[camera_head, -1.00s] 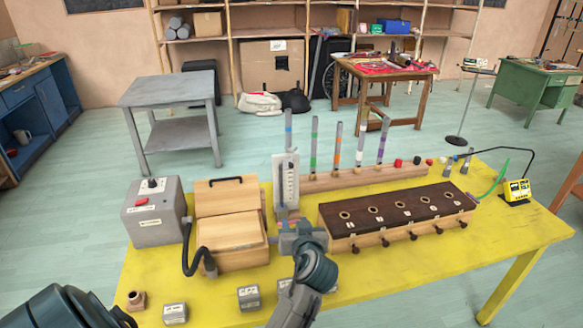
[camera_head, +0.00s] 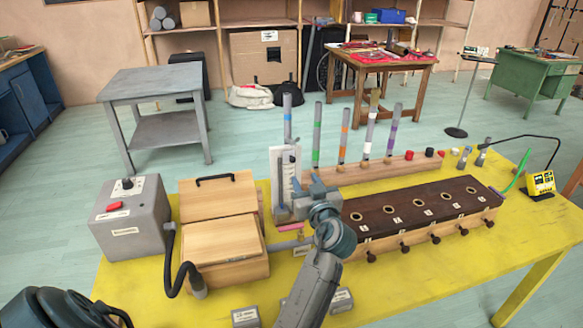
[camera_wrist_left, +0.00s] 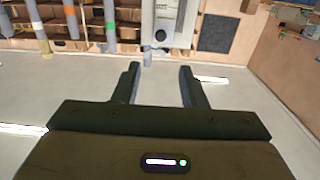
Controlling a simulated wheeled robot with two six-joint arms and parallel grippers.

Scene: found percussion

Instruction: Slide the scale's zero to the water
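The white upright scale board (camera_head: 279,165) stands on the yellow table, behind the wooden box, with a narrow strip on its face. A grey tube with a blue band (camera_head: 287,125) rises behind it. The strip's markings and any water level are too small to read. My left gripper (camera_head: 303,186) is in front of the board's right side and covers part of it. In the left wrist view its two fingers (camera_wrist_left: 160,84) are apart with nothing between them. The board (camera_wrist_left: 172,22) shows beyond the fingertips, slightly right of centre. My right gripper is not in view.
Tubes with coloured bands (camera_head: 342,140) stand in a wooden rail to the right. A dark-topped box with round holes (camera_head: 400,216) lies right of my forearm. A wooden box (camera_head: 222,240) and a grey control box (camera_head: 128,220) are at the left. Small labelled blocks lie in front.

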